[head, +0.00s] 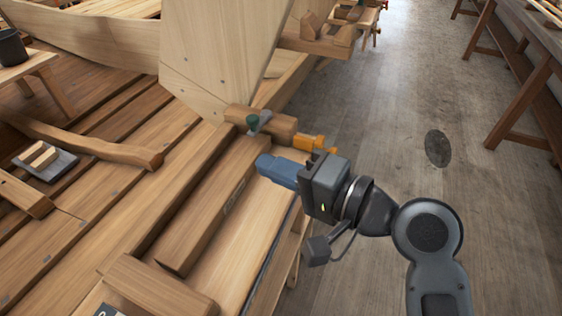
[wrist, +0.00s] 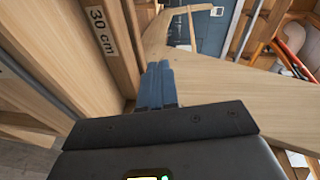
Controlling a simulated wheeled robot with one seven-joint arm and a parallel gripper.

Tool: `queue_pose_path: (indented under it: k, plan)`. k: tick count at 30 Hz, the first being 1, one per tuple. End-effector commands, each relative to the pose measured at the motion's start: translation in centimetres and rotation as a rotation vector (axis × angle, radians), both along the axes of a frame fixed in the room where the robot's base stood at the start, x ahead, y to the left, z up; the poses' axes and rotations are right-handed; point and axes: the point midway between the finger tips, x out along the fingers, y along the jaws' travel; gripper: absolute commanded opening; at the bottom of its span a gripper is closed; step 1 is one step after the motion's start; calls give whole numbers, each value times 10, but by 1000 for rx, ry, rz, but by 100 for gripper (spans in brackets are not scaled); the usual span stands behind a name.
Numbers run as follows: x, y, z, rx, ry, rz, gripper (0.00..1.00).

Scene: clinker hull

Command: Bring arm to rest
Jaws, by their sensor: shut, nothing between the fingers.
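My gripper (head: 268,165) has blue fingers, held together, at the end of my dark grey arm. In the head view it points left, over the edge of the wooden staging beside the hull. In the wrist view the blue fingers (wrist: 155,88) lie side by side with nothing between them. A pale wooden plank (wrist: 235,82) lies behind the fingers there; I cannot tell whether they touch it.
The pale hull (head: 215,60) rises behind. A workbench (head: 530,50) stands at right. The grey floor (head: 400,110) between is clear.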

Motion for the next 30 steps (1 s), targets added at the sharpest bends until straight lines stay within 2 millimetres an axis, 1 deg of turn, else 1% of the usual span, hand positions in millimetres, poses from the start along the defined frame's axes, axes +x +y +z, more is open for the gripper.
queue_pose_path:
  k: [17,20,23,26,27,29,30]
  plan:
    - [-1,-1,-2,-2,1,-7,0]
    - [-6,-6,-14,-12,-1,-48,0]
    - [-16,-20,-36,-42,-9,-134,0]
    - [-34,-40,-63,-101,-26,-246,0]
    - [-42,-50,-74,-131,-35,-290,0]
    - [-55,-64,-87,-181,-51,-353,0]
    - [-65,-73,-96,-217,-61,-392,0]
